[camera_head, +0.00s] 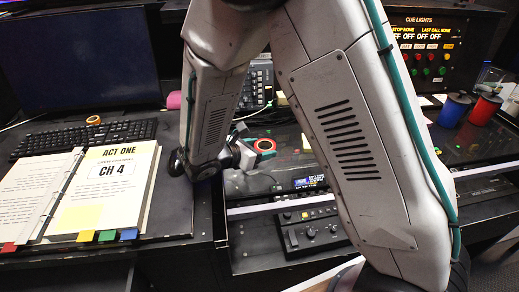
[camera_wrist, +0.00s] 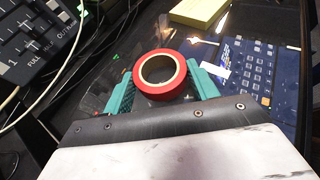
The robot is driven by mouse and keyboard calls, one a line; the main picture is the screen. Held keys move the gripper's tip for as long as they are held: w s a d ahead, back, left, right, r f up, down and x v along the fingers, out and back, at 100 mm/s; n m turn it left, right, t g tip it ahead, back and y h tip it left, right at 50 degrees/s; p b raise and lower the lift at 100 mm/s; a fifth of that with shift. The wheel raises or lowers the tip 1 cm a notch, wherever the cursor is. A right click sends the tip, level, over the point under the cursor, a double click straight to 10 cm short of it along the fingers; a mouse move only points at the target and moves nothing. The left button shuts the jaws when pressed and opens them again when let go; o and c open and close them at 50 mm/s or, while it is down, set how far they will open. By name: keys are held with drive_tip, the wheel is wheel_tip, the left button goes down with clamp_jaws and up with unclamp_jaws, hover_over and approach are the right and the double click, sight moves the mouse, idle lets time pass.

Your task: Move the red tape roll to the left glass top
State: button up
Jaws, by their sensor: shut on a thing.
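The red tape roll (camera_wrist: 160,90) sits between the teal fingers of my gripper (camera_wrist: 160,88) in the wrist view, its cream core facing the camera. My gripper is shut on it. In the head view the red roll (camera_head: 264,146) shows just right of my wrist, over a dark glass top (camera_head: 285,137). From these views I cannot tell how high above the glass the roll is held. My arm hides much of the middle of the desk.
An open binder (camera_head: 105,190) and a black keyboard (camera_head: 85,138) lie on the left. A small control box (camera_head: 315,230) stands in front. Blue (camera_head: 453,110) and red (camera_head: 485,110) spools stand at right. A yellow block (camera_wrist: 200,12) and a keypad (camera_wrist: 245,70) lie beyond my gripper.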

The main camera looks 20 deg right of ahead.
drive_tip(key=shift+f, duration=0.2)
drive_tip(key=o, duration=1)
drive_tip(key=shift+f, duration=0.15)
drive_tip(key=shift+c, duration=0.2)
